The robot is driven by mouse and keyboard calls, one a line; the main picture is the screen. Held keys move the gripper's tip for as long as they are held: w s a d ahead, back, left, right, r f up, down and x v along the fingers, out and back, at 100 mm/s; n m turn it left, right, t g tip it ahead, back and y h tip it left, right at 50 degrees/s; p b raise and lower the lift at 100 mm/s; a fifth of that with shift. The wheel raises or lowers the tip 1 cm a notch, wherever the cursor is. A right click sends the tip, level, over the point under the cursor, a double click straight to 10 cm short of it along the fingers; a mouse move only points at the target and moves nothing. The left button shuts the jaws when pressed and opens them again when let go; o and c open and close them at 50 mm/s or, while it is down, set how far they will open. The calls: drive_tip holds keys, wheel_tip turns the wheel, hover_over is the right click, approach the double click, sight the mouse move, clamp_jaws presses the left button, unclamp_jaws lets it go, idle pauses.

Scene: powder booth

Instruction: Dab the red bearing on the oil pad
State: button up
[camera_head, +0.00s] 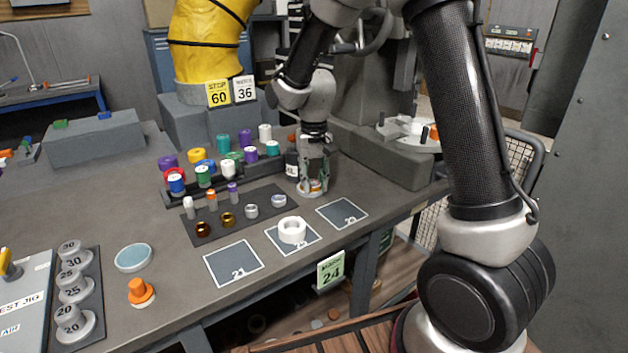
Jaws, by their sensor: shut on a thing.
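My gripper (314,188) points down at the far right end of the dark parts mat. It is shut on a small ring-like part with an orange-red patch, which I take to be the red bearing (316,185). The fingers hide most of it, and I cannot tell whether it touches the bench. A round pale-blue pad with a light rim, which looks like the oil pad (133,258), lies at the front left of the bench, well away from my gripper.
The dark mat (205,238) holds several small rings and capped pins. Behind it stands a rack of coloured spools (228,170). A white ring (292,230) sits on a marked square. An orange knobbed part (140,292) and grey numbered weights (75,290) flank the blue pad.

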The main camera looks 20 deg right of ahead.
drive_tip(key=shift+r, duration=3.5)
drive_tip(key=shift+s, duration=0.1)
